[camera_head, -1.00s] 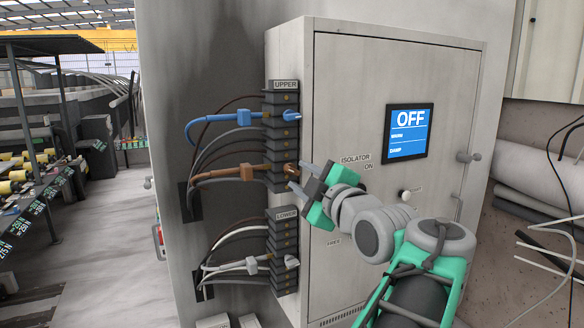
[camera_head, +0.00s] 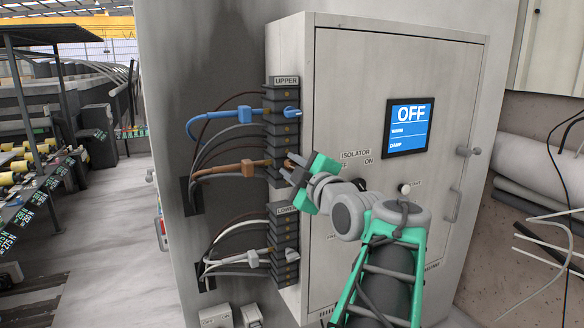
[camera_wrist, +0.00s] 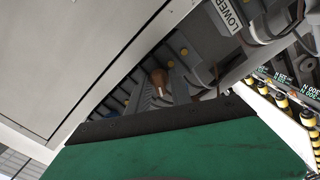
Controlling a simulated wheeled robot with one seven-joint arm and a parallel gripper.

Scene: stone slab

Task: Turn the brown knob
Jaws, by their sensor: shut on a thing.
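The brown knob (camera_wrist: 159,77) sits on the upper terminal stack (camera_head: 284,128) at the cabinet's left edge, on the row with the brown cable plug (camera_head: 248,168). My gripper (camera_head: 288,166) reaches it from the right and is shut on it. The wrist view shows the knob between my two grey fingers, with a pale line on it. In the head view my fingers mostly hide the knob. A blue knob (camera_head: 292,112) is above it on the same stack. A pale knob (camera_head: 292,256) is on the lower stack (camera_head: 283,232).
The cabinet door (camera_head: 350,90) has a screen (camera_head: 409,127) reading OFF, a round button (camera_head: 405,189) and a handle (camera_head: 467,152). Blue, brown and white cables loop out left of the stacks. Two small boxes stand low in front.

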